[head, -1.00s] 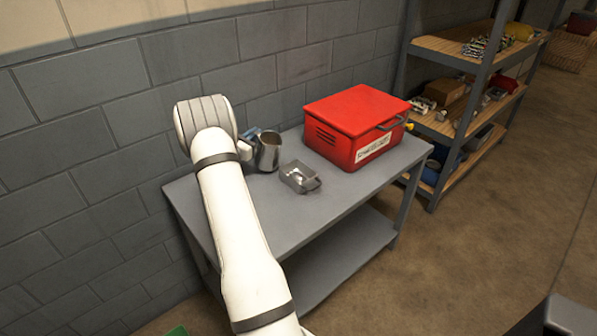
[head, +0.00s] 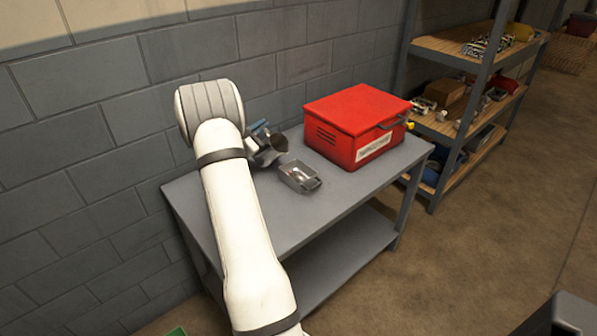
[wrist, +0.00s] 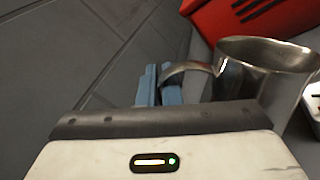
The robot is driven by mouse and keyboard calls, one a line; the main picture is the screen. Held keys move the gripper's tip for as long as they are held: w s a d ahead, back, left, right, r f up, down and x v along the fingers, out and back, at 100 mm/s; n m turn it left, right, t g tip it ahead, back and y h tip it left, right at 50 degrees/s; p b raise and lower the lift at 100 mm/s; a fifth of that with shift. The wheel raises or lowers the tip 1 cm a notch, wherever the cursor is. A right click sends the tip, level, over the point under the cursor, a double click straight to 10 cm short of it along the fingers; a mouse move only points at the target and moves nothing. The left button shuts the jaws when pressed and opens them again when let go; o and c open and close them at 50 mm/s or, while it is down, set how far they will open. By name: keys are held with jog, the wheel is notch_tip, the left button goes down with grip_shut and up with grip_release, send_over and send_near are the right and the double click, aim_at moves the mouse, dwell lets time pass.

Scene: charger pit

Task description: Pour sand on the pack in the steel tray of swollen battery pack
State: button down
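The metal jug (head: 274,146) is tilted toward the steel tray in the head view, with its mouth facing right and down. It also shows large in the wrist view (wrist: 262,78). My gripper (head: 257,128) is shut on the jug's handle; its blue fingertips (wrist: 158,86) show at the handle in the wrist view. The small steel tray (head: 306,186) sits on the grey table, just right of and below the jug. Something small and pale, likely the pack, lies in it. No sand can be made out, and the jug's inside is mostly hidden.
A red lidded box (head: 345,130) stands on the grey table (head: 335,205) behind and right of the tray. A block wall runs behind the table. A loaded shelf rack (head: 470,80) stands further right. The table front is clear.

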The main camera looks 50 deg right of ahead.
jog(key=shift+s+r+m+b, duration=0.2)
jog(key=shift+s+m+b, duration=0.15)
jog(key=shift+m, duration=0.45)
jog(key=shift+s+r+m+b, duration=0.2)
jog(key=shift+m+b, duration=0.1)
jog(key=shift+m, duration=0.5)
jog(key=r+m+b, duration=0.1)
jog(key=b, duration=0.2)
jog(key=shift+s, duration=0.4)
jog(key=s+m+b, duration=0.1)
jog(key=m+b, duration=0.1)
jog(key=b, duration=0.3)
jog(key=shift+s+f, duration=0.1)
jog(key=shift+f, duration=0.1)
jog(key=shift+s+r+m+g+b, duration=0.25)
jog(key=shift+r+m+g+b, duration=0.05)
jog(key=shift+m+b, duration=0.25)
jog(key=s+r+m+b, duration=0.1)
jog(key=s+m+b, duration=0.1)
jog(key=b, duration=0.3)
jog(key=shift+s+r+m, duration=0.15)
jog(key=shift+r+m, duration=0.1)
jog(key=shift+r, duration=0.15)
jog(key=shift+s+d+r+b, duration=0.1)
jog(key=shift+s+r+b, duration=0.05)
jog(key=shift+r+b, duration=0.2)
jog(key=shift+s+f+m+b, duration=0.1)
jog(key=shift+s+m+b, duration=0.95)
jog(key=shift+b, duration=1.55)
